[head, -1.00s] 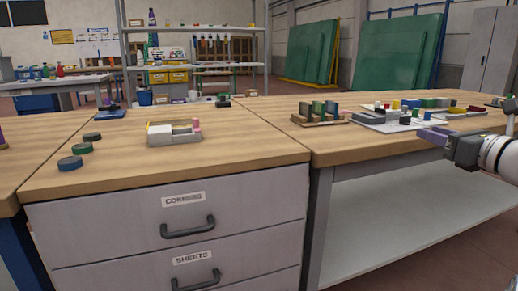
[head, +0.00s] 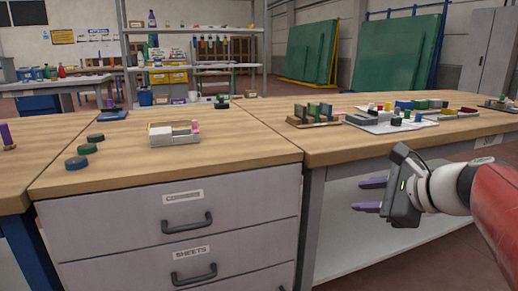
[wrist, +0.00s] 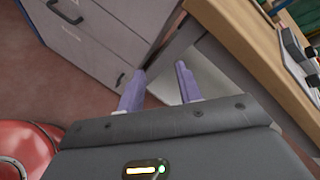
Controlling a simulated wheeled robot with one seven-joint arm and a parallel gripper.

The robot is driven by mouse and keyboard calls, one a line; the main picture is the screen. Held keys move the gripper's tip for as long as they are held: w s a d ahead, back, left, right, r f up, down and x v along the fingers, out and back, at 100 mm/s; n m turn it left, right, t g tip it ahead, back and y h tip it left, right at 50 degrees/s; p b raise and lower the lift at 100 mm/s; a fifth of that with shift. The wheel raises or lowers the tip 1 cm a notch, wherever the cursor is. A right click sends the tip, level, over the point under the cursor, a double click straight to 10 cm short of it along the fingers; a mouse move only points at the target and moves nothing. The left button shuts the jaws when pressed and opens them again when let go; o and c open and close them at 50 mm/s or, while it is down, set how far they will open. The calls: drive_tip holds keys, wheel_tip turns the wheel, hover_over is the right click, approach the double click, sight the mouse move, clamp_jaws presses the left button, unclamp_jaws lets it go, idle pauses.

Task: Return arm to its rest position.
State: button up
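My gripper (head: 369,196) is in front of the right workbench, below its top edge, in the head view. Its two purple fingers are apart with nothing between them. It points left toward the drawer cabinet (head: 110,232). In the wrist view my gripper (wrist: 158,80) shows the same spread fingers, with the grey cabinet drawers (wrist: 85,35) beyond and a lower shelf (wrist: 205,75) behind the fingers. My arm comes in from the right edge of the head view.
The right workbench top (head: 350,148) holds a rack of upright pieces (head: 314,113) and a white board (head: 390,125) with several coloured parts. A tray (head: 174,134) and several round pucks (head: 77,163) lie on the cabinet top. Both visible drawers are shut.

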drive_tip(key=s+a+f+n+g+h+p, duration=0.1)
drive_tip(key=s+a+f+n+g+h, duration=0.1)
drive_tip(key=s+f+n, duration=0.5)
drive_tip(key=s+a+f+n+g+h+p, duration=0.1)
drive_tip(key=s+a+f+n+h, duration=0.3)
drive_tip(key=s+n, duration=0.7)
drive_tip(key=shift+f+n+g+h, duration=0.3)
drive_tip(key=shift+f+n+g, duration=0.5)
drive_tip(key=shift+f+n, duration=0.65)
drive_tip(key=shift+o, duration=0.2)
drive_tip(key=shift+r, duration=0.15)
